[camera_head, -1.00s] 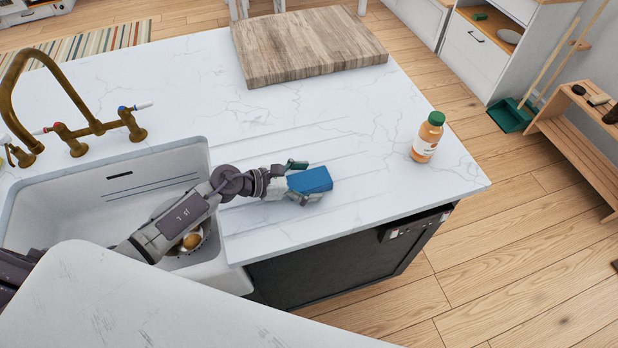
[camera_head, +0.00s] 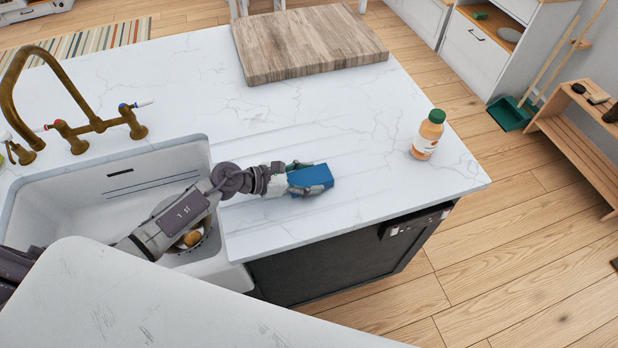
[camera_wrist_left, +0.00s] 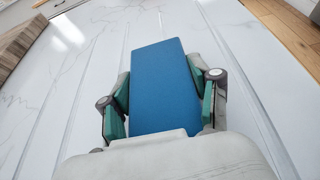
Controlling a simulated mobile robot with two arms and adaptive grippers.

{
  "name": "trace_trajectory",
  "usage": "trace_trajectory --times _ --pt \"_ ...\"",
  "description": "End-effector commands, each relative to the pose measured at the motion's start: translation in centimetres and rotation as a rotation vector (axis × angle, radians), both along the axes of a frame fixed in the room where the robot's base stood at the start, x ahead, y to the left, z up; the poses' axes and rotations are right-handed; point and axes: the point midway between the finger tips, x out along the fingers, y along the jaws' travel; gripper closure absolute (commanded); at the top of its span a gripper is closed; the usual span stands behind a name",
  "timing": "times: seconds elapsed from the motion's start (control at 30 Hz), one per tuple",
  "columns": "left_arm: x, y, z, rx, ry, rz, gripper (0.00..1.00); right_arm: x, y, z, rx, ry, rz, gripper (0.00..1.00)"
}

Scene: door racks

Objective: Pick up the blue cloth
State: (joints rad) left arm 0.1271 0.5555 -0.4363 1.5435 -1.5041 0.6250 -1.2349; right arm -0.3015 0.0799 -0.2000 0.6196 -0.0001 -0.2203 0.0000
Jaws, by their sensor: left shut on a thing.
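The blue cloth (camera_head: 313,177) is a folded, block-like blue piece on the white marble counter, just right of the sink. In the left wrist view the cloth (camera_wrist_left: 163,88) lies lengthwise between the fingers. My left gripper (camera_head: 306,179) reaches in from the left over the sink and is shut on the cloth, with a finger along each side. In the left wrist view the gripper (camera_wrist_left: 162,105) has its green-padded fingers against both long sides of the cloth. Whether the cloth touches the counter cannot be told. My right gripper is not in view.
The sink (camera_head: 60,208) with a brass tap (camera_head: 70,90) lies left of the cloth, with a round brownish thing (camera_head: 191,239) inside. An orange bottle with a green cap (camera_head: 428,135) stands to the right. A wooden board (camera_head: 305,45) lies at the back. The counter between is clear.

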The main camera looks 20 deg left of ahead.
Motion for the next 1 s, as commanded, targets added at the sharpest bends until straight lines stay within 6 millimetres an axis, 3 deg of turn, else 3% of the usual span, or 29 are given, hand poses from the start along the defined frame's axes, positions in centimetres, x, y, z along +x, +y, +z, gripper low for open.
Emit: trace_trajectory --times 0.17,0.4,0.7,1.0 --pt "-0.2 0.0 0.3 0.003 0.005 -0.003 0.72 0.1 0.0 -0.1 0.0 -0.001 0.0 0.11" --pt "-0.1 0.0 4.1 0.007 -0.003 -0.005 0.72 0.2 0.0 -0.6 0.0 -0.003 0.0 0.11" --pt "-2.7 -6.3 8.1 -0.002 -0.001 -0.006 0.72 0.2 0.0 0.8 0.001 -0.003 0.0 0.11" --pt "-4.2 -10.2 10.4 -0.001 0.001 -0.004 0.72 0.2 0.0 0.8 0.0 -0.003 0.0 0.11"
